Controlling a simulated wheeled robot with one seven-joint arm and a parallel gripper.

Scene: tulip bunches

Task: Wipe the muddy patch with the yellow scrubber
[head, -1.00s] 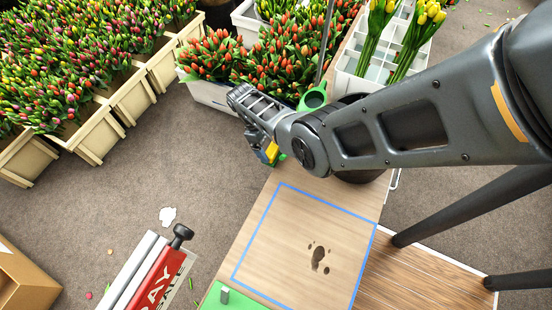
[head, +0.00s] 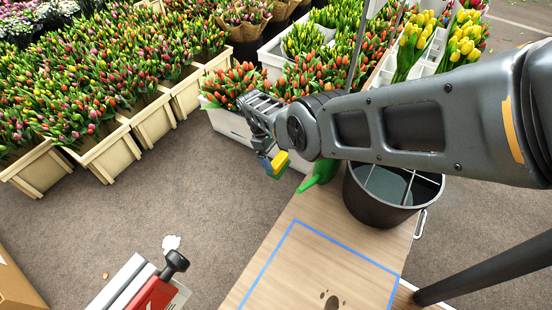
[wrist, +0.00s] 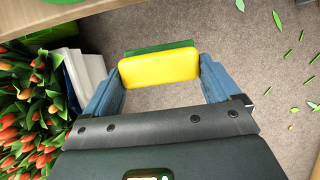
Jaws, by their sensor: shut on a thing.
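My gripper (head: 272,163) is shut on the yellow scrubber (head: 281,160), which has a green layer on one side. In the wrist view the scrubber (wrist: 160,68) sits between the two blue fingers, over the grey floor. My gripper holds it in the air beyond the table's far left edge. The muddy patch (head: 331,300) is a few dark brown spots on the wooden table (head: 310,215), inside a blue outlined area (head: 345,242). It is cut by the bottom edge of the head view, well apart from the scrubber.
A black bucket (head: 375,211) with dividers stands at the table's far right. A green object with a spout (head: 320,174) lies beside it, partly hidden by my arm. Tulip crates (head: 112,152) line the back and left.

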